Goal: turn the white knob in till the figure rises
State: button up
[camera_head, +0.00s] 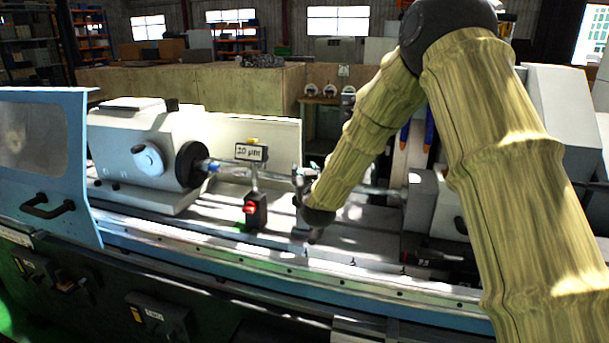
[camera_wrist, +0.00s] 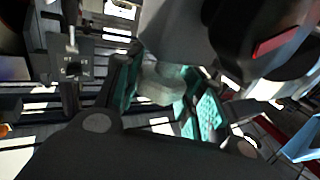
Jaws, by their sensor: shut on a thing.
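My gripper (camera_head: 306,177) is low over the machine bed, right of the small display. In the wrist view its teal-padded fingers (camera_wrist: 160,92) are shut on a pale, rounded knob (camera_wrist: 158,82), which lies between the pads. In the head view the gripper and arm hide this knob. The display (camera_head: 251,152) is a white plate reading "20 µm", on a post above a black block (camera_head: 256,211) with a red button on its side.
The white headstock (camera_head: 140,138), with a round pale dial and black chuck, stands left of the display. A blue guard (camera_head: 40,160) stands at far left. A shaft runs behind my gripper toward a grey block (camera_head: 422,198) at right. Bare bed shows between them.

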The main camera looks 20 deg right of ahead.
jog(key=shift+r, duration=0.1)
jog(key=o, duration=1)
jog(key=shift+o, duration=0.2)
jog(key=s+a, duration=0.1)
jog(key=s, duration=1)
jog(key=shift+s+a, duration=0.35)
jog(key=shift+s, duration=0.05)
